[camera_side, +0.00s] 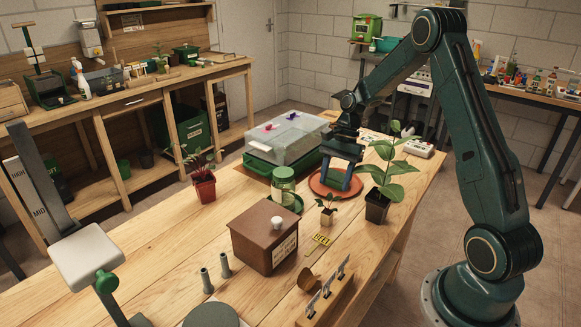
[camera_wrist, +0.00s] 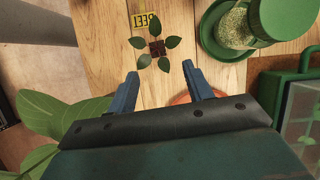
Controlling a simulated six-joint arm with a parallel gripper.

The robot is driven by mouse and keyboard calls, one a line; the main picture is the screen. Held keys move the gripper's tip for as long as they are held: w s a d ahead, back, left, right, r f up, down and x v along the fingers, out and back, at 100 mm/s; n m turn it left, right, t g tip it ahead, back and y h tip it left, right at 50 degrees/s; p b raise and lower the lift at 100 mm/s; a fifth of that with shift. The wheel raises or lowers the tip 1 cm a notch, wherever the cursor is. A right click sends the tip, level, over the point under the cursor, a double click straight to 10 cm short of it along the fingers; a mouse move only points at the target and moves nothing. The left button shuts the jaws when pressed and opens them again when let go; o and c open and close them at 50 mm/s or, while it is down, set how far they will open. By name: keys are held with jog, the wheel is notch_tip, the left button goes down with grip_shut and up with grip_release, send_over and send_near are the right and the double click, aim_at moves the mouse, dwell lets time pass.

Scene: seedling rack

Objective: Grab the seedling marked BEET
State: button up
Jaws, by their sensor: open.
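A small seedling (camera_side: 328,211) with a few green leaves stands in a little square pot on the wooden table. In the wrist view the seedling (camera_wrist: 156,48) is seen from above. A yellow label (camera_side: 320,239) lies beside it; in the wrist view the label (camera_wrist: 146,21) reads BEET, upside down. My gripper (camera_side: 342,182) is open and empty, with blue fingers pointing down over a terracotta saucer (camera_side: 320,189), behind the small seedling. In the wrist view the seedling shows just beyond the gap between my fingertips (camera_wrist: 160,71), apart from both.
A large leafy plant (camera_side: 377,203) stands close right of my gripper. A seed jar (camera_side: 283,184) on a green saucer and a clear-lidded propagator (camera_side: 287,138) stand left.

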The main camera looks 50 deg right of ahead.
aim_at(328, 210)
jog(key=x, duration=0.5)
jog(key=shift+f, duration=0.3)
jog(key=shift+a, duration=0.1)
jog(key=shift+f, duration=0.15)
jog(key=shift+x, duration=2.45)
jog(key=shift+s, duration=0.2)
jog(key=shift+c, duration=0.4)
jog(key=c, duration=1)
